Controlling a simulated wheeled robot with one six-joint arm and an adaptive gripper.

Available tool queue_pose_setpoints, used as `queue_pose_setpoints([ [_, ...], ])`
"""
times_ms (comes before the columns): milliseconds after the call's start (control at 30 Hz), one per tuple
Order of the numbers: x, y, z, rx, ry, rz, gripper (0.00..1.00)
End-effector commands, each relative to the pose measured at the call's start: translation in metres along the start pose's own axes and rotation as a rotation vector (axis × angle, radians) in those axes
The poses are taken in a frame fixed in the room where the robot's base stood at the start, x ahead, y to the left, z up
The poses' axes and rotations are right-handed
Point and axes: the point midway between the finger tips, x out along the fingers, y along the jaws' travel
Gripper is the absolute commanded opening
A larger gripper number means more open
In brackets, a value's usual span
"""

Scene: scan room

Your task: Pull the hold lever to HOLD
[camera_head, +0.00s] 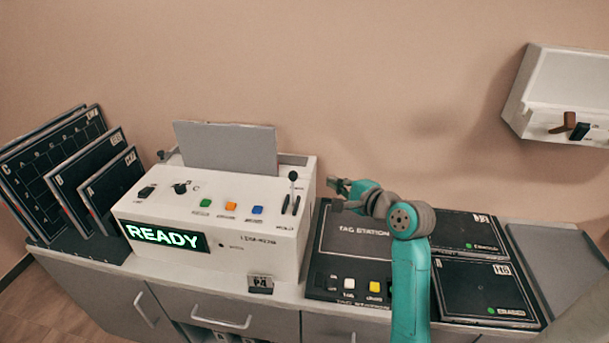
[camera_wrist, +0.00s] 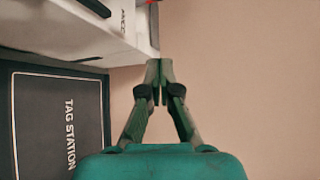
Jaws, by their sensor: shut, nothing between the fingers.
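The hold lever (camera_head: 293,177) is a thin stick with a dark round knob on the right side of the white scanner's (camera_head: 270,264) top. It stands roughly upright in dark slots, with a small label that seems to read HOLD on its near side. My gripper (camera_head: 335,185) is just right of the lever, apart from it, with the fingers pointing left towards the scanner. In the wrist view my gripper (camera_wrist: 160,72) has its fingertips together and empty, beside the scanner's white edge (camera_wrist: 120,48). The lever is not clearly visible there.
The scanner's screen (camera_head: 165,236) reads READY; a knob and coloured buttons sit on its top. The black tag station (camera_head: 350,238) lies below my gripper. Dark panels (camera_head: 90,180) stand at left. Flat plates (camera_head: 484,290) lie at right. A white wall box (camera_head: 560,95) hangs upper right.

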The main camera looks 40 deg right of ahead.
Motion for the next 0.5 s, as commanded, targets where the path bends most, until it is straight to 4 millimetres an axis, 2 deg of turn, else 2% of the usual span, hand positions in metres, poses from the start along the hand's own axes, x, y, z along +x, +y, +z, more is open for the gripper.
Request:
queue_pose_setpoints([
  [233, 0.014, 0.000, 0.001, -0.001, -0.001, 0.001, 0.00],
  [500, 0.060, 0.000, 0.001, -0.001, -0.002, 0.000, 0.00],
])
